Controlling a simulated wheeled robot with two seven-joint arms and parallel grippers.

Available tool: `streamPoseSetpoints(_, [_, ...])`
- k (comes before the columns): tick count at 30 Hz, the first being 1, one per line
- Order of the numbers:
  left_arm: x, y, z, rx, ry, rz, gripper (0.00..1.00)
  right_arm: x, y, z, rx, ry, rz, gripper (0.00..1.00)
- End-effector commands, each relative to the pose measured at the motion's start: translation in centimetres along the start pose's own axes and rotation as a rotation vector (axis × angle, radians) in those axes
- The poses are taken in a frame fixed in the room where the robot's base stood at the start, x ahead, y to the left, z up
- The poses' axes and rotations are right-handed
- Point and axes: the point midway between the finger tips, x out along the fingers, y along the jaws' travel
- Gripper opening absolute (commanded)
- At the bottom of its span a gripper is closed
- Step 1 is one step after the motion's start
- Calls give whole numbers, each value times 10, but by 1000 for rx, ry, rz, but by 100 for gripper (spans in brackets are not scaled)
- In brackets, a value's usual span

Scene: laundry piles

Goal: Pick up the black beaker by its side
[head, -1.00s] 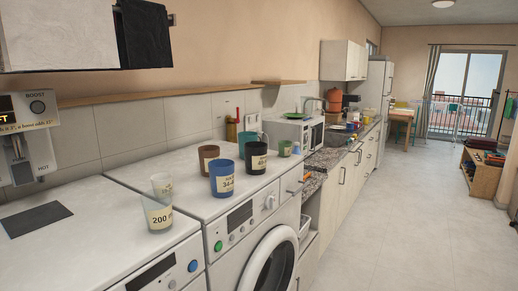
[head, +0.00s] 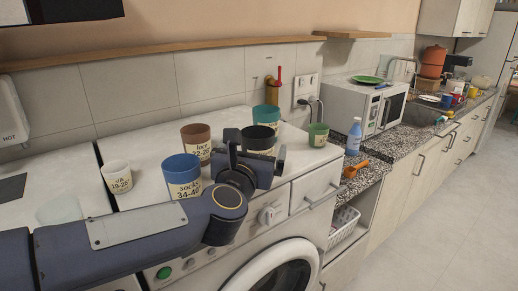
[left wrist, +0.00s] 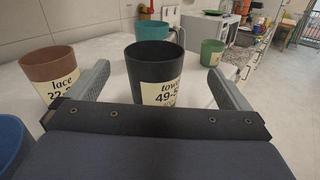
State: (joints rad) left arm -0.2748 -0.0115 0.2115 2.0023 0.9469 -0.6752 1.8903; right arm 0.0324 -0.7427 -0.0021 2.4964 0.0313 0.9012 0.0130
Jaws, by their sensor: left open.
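The black beaker (head: 259,139) stands upright on top of the washing machine and has a cream label. In the left wrist view the beaker (left wrist: 152,66) stands between the two spread fingers of my left gripper (left wrist: 160,88), with a gap to each finger. In the head view my left gripper (head: 255,165) is in front of the beaker and hides its lower part. The left gripper is open and holds nothing. My right gripper is not in view.
A blue beaker (head: 182,176) and a brown beaker (head: 196,143) stand left of the black one. A teal beaker (head: 266,117) is behind it, and a green one (head: 318,134) is to the right. A pale cup (head: 117,177) stands further left. A blue bottle (head: 354,136) is on the counter.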

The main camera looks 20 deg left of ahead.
Motion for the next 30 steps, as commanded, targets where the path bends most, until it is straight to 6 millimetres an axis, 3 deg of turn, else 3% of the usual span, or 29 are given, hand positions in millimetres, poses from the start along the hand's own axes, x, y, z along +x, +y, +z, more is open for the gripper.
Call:
streamPoseSetpoints(4, [13,1,2,-74,3,32,100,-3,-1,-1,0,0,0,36])
streamPoseSetpoints(18, [74,6,2,-70,3,31,100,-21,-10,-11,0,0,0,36])
streamPoseSetpoints(27, [81,6,1,-69,0,31,100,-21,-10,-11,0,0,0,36])
streamPoseSetpoints(30, [81,6,1,-69,0,31,90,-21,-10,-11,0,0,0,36])
